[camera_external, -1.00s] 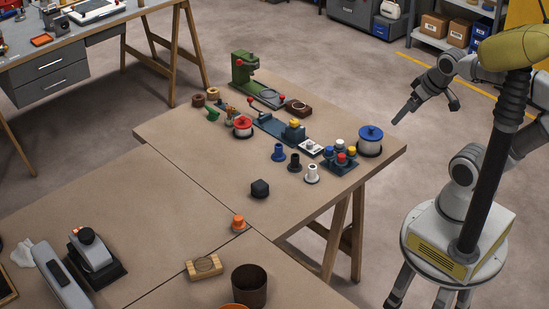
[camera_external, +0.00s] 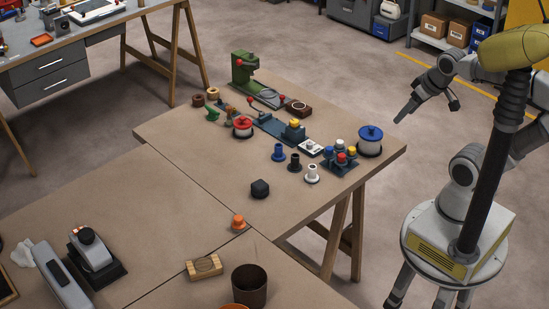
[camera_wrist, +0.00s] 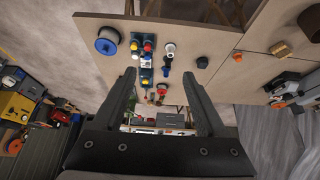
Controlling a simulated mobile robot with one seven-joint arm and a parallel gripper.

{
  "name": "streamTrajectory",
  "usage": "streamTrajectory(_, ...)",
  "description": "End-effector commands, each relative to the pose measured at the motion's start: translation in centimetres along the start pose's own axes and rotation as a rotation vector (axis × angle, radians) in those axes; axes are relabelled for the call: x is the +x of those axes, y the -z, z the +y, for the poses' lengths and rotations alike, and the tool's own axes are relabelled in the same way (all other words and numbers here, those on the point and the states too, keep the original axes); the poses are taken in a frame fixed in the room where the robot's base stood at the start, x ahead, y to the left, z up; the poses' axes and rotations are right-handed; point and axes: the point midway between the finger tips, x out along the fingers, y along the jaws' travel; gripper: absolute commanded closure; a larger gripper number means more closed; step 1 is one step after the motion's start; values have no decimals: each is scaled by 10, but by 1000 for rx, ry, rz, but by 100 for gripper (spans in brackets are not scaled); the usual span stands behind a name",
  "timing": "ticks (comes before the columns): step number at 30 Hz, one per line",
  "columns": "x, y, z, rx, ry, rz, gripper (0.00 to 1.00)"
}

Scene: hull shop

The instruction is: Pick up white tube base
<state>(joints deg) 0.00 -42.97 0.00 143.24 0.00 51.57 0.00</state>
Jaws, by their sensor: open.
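The white tube base (camera_external: 312,173) stands upright on the brown table, near its right front edge, beside a black tube base (camera_external: 295,162) and a blue tube base (camera_external: 278,152). In the wrist view the white tube base (camera_wrist: 170,49) shows beyond the fingertips, right of the coloured pegs. My gripper (camera_external: 403,116) hangs in the air off the table's right edge, well apart from the tube base. In the wrist view my gripper (camera_wrist: 159,78) is open, with nothing between its fingers.
A blue-lidded spool (camera_external: 370,140) stands at the table's right corner, with a block of coloured pegs (camera_external: 341,163) beside the white tube base. A black block (camera_external: 260,188) sits nearer the front. Bare table (camera_external: 210,180) lies to the left.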

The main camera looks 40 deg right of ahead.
Motion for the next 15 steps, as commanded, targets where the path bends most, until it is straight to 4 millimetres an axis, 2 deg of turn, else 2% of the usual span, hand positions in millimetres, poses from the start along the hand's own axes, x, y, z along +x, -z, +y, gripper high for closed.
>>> streamTrajectory(9, 5, 0, 1, 1, -4, 4, 28)
streamTrajectory(11, 15, 1, 3, 2, -14, 17, 28)
streamTrajectory(14, 44, 7, 9, 1, -46, 56, 28)
streamTrajectory(15, 60, 10, 12, 1, -61, 81, 28)
